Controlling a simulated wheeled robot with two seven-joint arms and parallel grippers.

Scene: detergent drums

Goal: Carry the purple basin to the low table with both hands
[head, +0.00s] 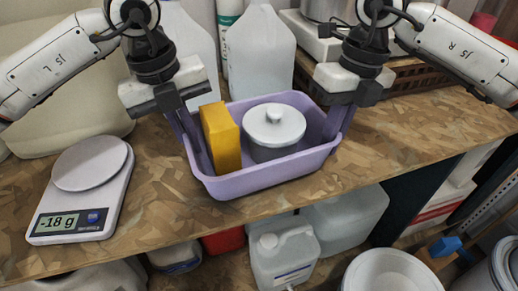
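The purple basin (262,184) is on the brown chipboard surface (400,150), near its front edge. It holds a yellow box (220,138) standing at the left and a grey lidded pot (274,128) at the right. My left gripper (190,135) points down at the basin's left wall, its fingers close together on the rim. My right gripper (342,112) is at the right wall in the same way. Both look shut on the walls, though the fingertips are partly hidden. I see no clear gap under the basin. The low table cannot be made out with certainty.
A white scale (85,190) reading -18 g stands left of the basin. White jugs (260,55) stand close behind it, and a brown crate (410,75) is at back right. Below the front edge are containers, including a white jug (285,258) and a white bucket (390,275).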

